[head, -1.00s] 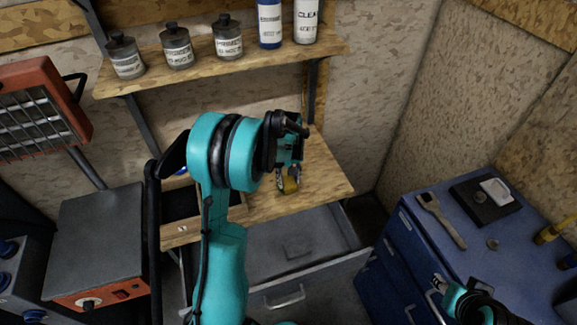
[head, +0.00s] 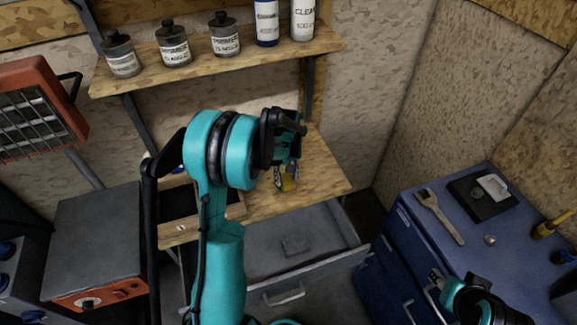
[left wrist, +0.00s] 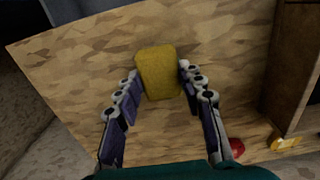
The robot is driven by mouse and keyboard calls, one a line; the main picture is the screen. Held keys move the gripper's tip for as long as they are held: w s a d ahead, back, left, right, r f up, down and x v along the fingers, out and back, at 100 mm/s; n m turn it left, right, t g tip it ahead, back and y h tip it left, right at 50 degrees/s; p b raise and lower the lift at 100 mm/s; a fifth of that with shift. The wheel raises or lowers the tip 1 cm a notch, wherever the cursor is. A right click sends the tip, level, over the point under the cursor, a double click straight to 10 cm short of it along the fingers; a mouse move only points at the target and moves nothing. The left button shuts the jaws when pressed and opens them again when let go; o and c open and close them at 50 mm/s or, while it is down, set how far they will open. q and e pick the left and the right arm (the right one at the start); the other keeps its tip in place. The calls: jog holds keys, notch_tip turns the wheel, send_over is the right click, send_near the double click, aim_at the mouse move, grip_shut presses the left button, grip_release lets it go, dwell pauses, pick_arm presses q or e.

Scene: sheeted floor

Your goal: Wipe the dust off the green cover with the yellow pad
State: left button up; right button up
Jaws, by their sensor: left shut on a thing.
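The yellow pad (left wrist: 158,72) is between the two fingers of my left gripper (left wrist: 159,78) in the left wrist view, over the wooden bench top. In the head view my left gripper (head: 287,172) is shut on the pad (head: 288,184), low over the bench; I cannot tell whether the pad touches the wood. I cannot make out a green cover in either view; my left arm hides part of the bench. My right gripper (head: 436,277) is in front of the blue cabinet at the lower right; its fingers are too small to read.
The wooden bench (head: 325,178) has an open grey drawer (head: 340,258) under its front. A shelf (head: 190,68) with several bottles hangs above. A blue cabinet (head: 415,222) stands at right, with a brush (head: 440,217) on it. A red thing (left wrist: 236,148) lies on the bench.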

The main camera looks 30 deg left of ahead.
aim_at(286, 179)
pick_arm(q)
notch_tip(286, 179, up, 3)
jog(key=shift+s+d+f+p, duration=0.1)
jog(key=shift+d+p, duration=0.05)
jog(key=shift+p, duration=0.45)
jog(key=shift+a+r+p, duration=0.2)
jog(key=shift+r+p, duration=0.3)
jog(key=shift+r, duration=0.1)
notch_tip(286, 179, up, 2)
jog(key=shift+d+r+p, duration=0.15)
jog(key=shift+r+p, duration=0.05)
jog(key=shift+p, duration=0.5)
jog(key=shift+r+p, duration=0.5)
jog(key=shift+r, duration=0.3)
